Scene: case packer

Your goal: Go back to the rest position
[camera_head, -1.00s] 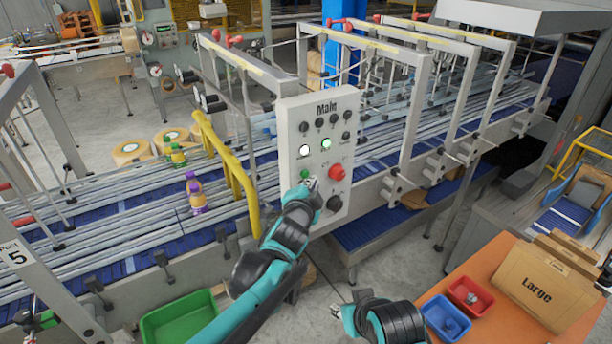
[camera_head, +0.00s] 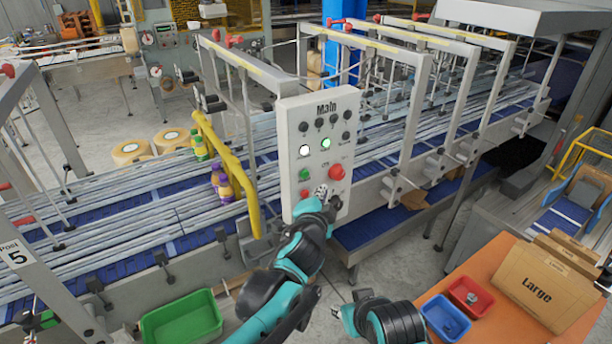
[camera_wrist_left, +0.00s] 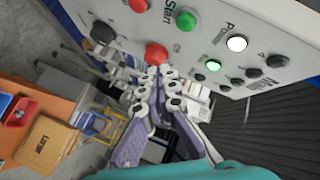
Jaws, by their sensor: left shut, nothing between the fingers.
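My left gripper (camera_head: 322,192) is shut and empty in front of the lower part of the white "Main" control panel (camera_head: 319,113). Its fingers (camera_wrist_left: 160,74) also show in the left wrist view, tips together just below the large red button (camera_wrist_left: 156,54); I cannot tell whether they touch the panel. In the head view that red button (camera_head: 336,172) is right of and above the fingertips, and the green button (camera_head: 304,175) is left of them.
The conveyor (camera_head: 110,215) runs behind the panel, with a yellow guard rail (camera_head: 228,170) and bottles (camera_head: 222,184). A green bin (camera_head: 181,318) is at lower left. An orange table (camera_head: 500,270) with red and blue trays and cartons is at lower right.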

